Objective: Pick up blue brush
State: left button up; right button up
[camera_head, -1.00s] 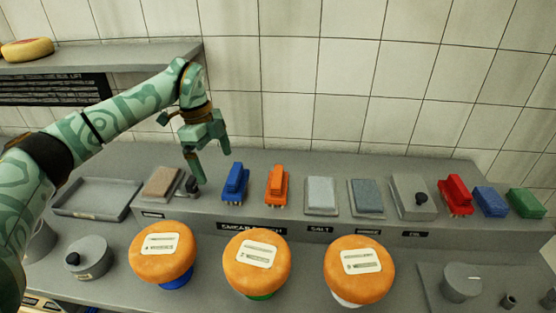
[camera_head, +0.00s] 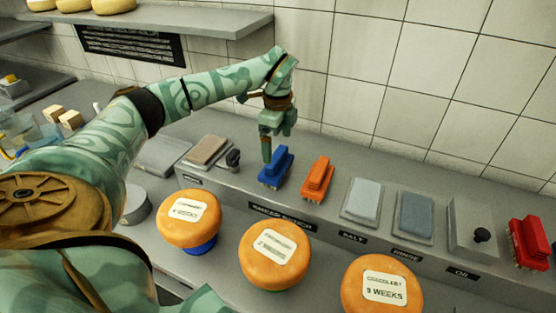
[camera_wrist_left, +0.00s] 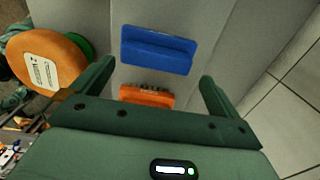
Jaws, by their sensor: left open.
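The blue brush (camera_head: 276,166) stands upright on the grey raised ledge, left of the orange brush (camera_head: 318,178). My left gripper (camera_head: 267,150) is above and just beside the blue brush, its fingers pointing down. In the left wrist view the blue brush (camera_wrist_left: 158,50) lies beyond the open fingertips (camera_wrist_left: 155,80), and the orange brush (camera_wrist_left: 147,96) shows between the fingers. Nothing is held. My right gripper is not seen.
Three orange cheese wheels (camera_head: 188,218) stand in front of the ledge. Grey pads (camera_head: 362,202) and a red brush (camera_head: 529,242) are to the right. A brown pad (camera_head: 207,151) is to the left. The tiled wall (camera_head: 400,80) rises behind.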

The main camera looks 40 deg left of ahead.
aim_at(277, 155)
pick_arm(q)
jog(key=f, duration=0.5)
jog(key=shift+s+f+b, duration=0.15)
jog(key=shift+s+b, duration=0.05)
jog(key=shift+b, duration=0.15)
jog(key=c, duration=0.8)
jog(key=shift+r, duration=0.2)
jog(key=shift+r, duration=0.3)
notch_tip(277, 155, up, 3)
jog(key=shift+f+p, duration=0.15)
jog(key=shift+p, duration=0.15)
jog(key=s+d+r, duration=0.1)
jog(key=s+r, duration=0.2)
jog(key=s, duration=0.1)
jog(key=s+d+r, duration=0.1)
jog(key=s+r, duration=0.2)
jog(key=s, duration=0.2)
jog(key=s+d+r, duration=0.1)
jog(key=s+r, duration=0.2)
jog(key=s, duration=0.1)
jog(key=shift+s+d+r, duration=0.1)
jog(key=shift+s+r, duration=0.15)
jog(key=shift+s, duration=0.15)
